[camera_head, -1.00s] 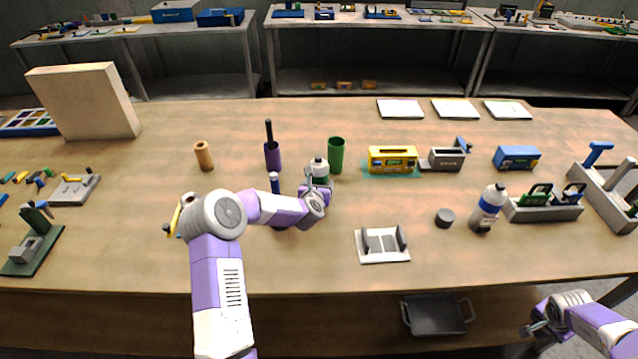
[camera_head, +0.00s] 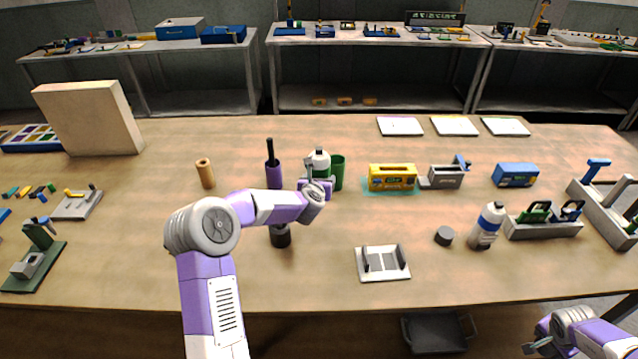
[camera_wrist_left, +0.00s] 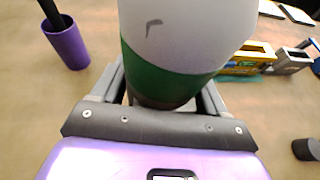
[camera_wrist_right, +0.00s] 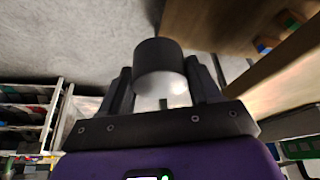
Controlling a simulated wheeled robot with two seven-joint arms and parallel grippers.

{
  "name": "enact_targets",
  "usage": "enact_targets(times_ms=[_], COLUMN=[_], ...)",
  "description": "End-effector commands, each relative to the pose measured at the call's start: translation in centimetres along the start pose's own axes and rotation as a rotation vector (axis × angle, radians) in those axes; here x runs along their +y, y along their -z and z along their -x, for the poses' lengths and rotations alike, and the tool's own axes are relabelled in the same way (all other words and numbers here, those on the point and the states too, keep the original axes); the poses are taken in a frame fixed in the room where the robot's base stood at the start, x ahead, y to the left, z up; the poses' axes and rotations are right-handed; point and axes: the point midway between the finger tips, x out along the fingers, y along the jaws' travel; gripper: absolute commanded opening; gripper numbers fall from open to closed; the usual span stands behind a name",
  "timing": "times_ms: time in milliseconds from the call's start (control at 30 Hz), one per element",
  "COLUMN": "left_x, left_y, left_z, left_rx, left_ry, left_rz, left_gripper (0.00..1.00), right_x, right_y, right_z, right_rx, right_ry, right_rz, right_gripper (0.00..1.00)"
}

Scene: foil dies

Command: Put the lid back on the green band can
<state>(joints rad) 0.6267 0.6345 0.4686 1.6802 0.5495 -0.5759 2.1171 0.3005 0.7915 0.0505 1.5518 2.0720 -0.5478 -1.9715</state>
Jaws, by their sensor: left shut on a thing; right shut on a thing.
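The green band can (camera_head: 319,161) is white with a green band, and my left gripper (camera_head: 316,181) is shut around it. In the left wrist view the can (camera_wrist_left: 175,60) fills the space between the fingers, and its top end is out of frame. My right gripper (camera_head: 540,346) is low at the right, in front of the table edge. In the right wrist view it is shut on a dark grey round lid (camera_wrist_right: 160,68). The lid is hard to make out in the head view.
A green cup (camera_head: 338,172) stands right behind the can, and a purple cup (camera_head: 273,174) stands to its left. A white fixture (camera_head: 383,263), a loose grey lid (camera_head: 445,236) and a blue band bottle (camera_head: 487,226) are to the right. A dark object (camera_head: 280,237) is partly hidden by my left arm.

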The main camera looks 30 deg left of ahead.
Motion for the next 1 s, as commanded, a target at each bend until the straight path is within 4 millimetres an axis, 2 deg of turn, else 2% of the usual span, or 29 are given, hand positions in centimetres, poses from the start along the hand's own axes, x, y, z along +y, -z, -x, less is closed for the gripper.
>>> enact_targets(times_ms=[133,167,533,833,933,1000], left_x=[0.0,0.0,0.0,-0.4,-1.8,-3.4], left_y=[-0.2,-0.2,-0.2,-0.1,0.1,0.4], left_z=[0.0,0.0,0.0,0.3,1.3,2.5], left_rx=[-0.004,-0.004,-0.005,-0.003,-0.001,0.002], left_ry=[-0.001,-0.001,-0.001,0.006,0.029,0.058], left_rz=[-0.001,-0.001,-0.001,-0.002,-0.007,-0.013], left_gripper=[0.23,0.69,0.13,0.11,0.11,0.11], right_x=[0.0,0.0,0.0,-0.2,-1.0,-1.9], right_y=[0.0,0.0,0.0,-0.2,-1.0,-2.1], right_z=[0.0,0.0,0.0,0.3,1.6,3.1], right_rx=[0.000,0.000,0.000,0.000,0.001,0.001], right_ry=[0.000,0.000,0.000,0.004,0.019,0.037], right_rz=[0.000,0.000,0.000,0.009,0.043,0.086], right_gripper=[0.35,0.35,0.35,0.35,0.35,0.35])
